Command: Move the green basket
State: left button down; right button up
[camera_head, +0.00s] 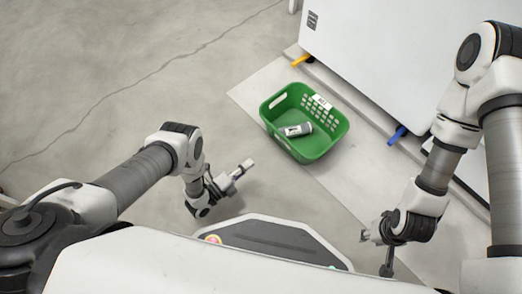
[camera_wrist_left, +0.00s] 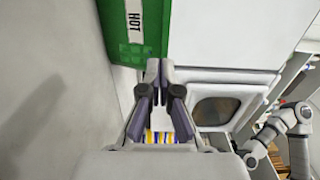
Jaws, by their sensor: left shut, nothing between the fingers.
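The green basket (camera_head: 330,138) sits upright on a pale strip of floor in the head view. A grey and white item (camera_head: 298,129) lies inside it. The basket's green side (camera_wrist_left: 120,35), with a white "HOT" label, also shows in the left wrist view. My left gripper (camera_head: 248,164) is shut and empty, to the lower left of the basket and apart from it. Its closed fingertips (camera_wrist_left: 160,66) show in the left wrist view. My right gripper (camera_head: 365,236) hangs to the lower right of the basket; its fingers are too small to read.
A large white panel or cabinet (camera_head: 380,60) stands behind and right of the basket, with an orange foot (camera_head: 300,61) and a blue foot (camera_head: 397,135) at its lower edge. The concrete floor (camera_head: 130,60) to the left is clear.

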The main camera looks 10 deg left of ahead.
aim_at(281, 137)
pick_arm(q)
jog(key=b+x, duration=0.6)
jog(key=x, duration=0.6)
jog(key=shift+w+d+f, duration=0.1)
jog(key=shift+w+d, duration=0.05)
jog(key=shift+w, duration=0.15)
jog(key=shift+w+d, duration=0.25)
jog(key=shift+w, duration=0.1)
pick_arm(e)
notch_tip(281, 137, down, 6)
jog(key=shift+w, duration=0.15)
pick_arm(q)
jog(key=shift+w, duration=0.1)
pick_arm(e)
jog(key=shift+d+f, duration=0.1)
jog(key=shift+d, duration=0.05)
